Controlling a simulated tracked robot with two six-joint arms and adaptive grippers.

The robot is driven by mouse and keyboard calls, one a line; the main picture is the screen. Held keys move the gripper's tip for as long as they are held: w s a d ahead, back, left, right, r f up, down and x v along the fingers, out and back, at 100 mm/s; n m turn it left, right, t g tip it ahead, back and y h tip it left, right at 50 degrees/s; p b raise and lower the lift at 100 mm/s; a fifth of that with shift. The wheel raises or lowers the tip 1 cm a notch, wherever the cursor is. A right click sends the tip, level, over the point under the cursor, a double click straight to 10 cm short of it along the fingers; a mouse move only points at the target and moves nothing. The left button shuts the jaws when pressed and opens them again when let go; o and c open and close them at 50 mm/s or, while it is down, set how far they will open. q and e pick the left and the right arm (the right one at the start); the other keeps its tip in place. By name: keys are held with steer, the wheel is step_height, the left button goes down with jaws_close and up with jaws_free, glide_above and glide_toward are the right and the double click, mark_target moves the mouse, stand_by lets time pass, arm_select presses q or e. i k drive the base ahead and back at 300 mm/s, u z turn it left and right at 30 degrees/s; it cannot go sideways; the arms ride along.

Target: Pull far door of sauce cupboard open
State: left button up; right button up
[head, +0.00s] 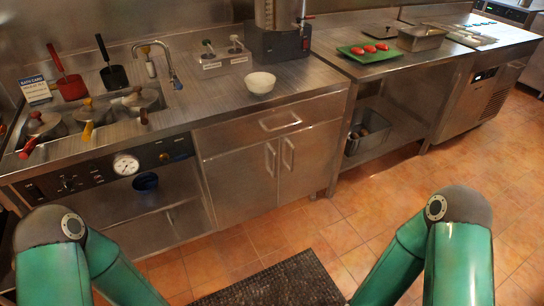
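A steel cupboard with two doors and a drawer above them stands below the counter at centre. No label marks it as the sauce cupboard. Its left door (236,187) and right door (310,156) both look shut. Each has an upright bar handle near the middle seam: the left handle (270,160) and the right handle (288,153). The right door is farther along the counter towards the prep table. My green arms show at the bottom left and bottom right, apart from the cupboard. Both grippers are out of view, below the frame.
A dark floor mat (275,283) lies in front of the cupboard, with clear tiled floor (345,235) around it. A white bowl (260,82) sits on the counter above. Sauce pots (92,112) stand at left. A grey bin (367,132) sits on the shelf to the right.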

mark_target(307, 155)
steer(key=u, duration=0.05)
steer(key=i, duration=1)
steer(key=u, duration=0.05)
